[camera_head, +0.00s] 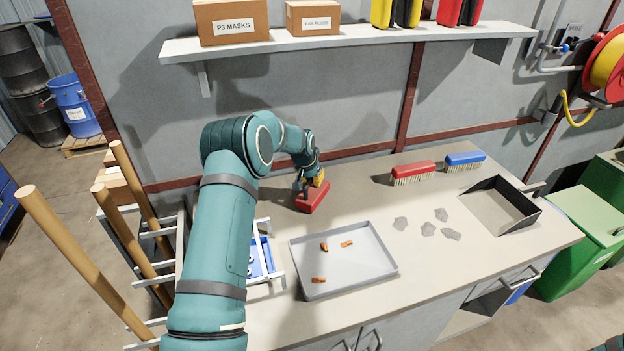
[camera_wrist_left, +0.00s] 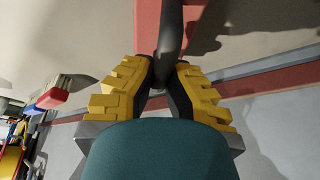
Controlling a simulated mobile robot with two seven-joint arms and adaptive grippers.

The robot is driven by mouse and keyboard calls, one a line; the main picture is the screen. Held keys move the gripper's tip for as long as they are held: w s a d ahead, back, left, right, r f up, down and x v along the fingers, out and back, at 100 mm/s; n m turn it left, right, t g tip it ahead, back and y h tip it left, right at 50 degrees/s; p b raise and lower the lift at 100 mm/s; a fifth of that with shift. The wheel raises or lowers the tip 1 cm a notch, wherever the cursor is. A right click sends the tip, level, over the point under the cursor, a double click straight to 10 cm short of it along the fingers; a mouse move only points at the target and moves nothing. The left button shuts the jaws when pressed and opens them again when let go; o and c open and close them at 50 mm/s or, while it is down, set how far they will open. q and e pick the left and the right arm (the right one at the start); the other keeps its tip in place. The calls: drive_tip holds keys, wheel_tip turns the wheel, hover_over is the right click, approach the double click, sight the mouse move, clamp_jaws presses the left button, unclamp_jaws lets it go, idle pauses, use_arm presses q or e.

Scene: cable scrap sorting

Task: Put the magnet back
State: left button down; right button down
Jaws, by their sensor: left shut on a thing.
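The magnet is a red block (camera_head: 312,198) with a dark handle, at the back of the bench, left of centre. My left gripper (camera_head: 311,181) is above it and shut on its handle. In the left wrist view the yellow-padded fingers (camera_wrist_left: 166,80) close on the dark handle (camera_wrist_left: 170,35), with the red block (camera_wrist_left: 146,30) beyond. I cannot tell whether the block touches the bench or hangs just above it. My right gripper is not in view.
A grey tray (camera_head: 375,272) holds three orange pieces. Several grey scraps (camera_head: 400,223) lie to its right, before an open metal bin (camera_head: 512,222). Red (camera_head: 413,169) and blue (camera_head: 465,159) brushes stand behind. A blue container (camera_head: 257,262) is left of the tray. A shelf (camera_head: 345,40) hangs above.

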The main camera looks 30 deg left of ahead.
use_arm(q)
drive_tip(key=c, duration=1.4)
unclamp_jaws()
drive_tip(key=shift+f, duration=0.15)
drive_tip(key=shift+o, duration=1.3)
drive_tip(key=shift+r, duration=0.2)
drive_tip(key=p+v, duration=0.1)
drive_tip(key=v, duration=1.1)
drive_tip(key=shift+r, duration=0.1)
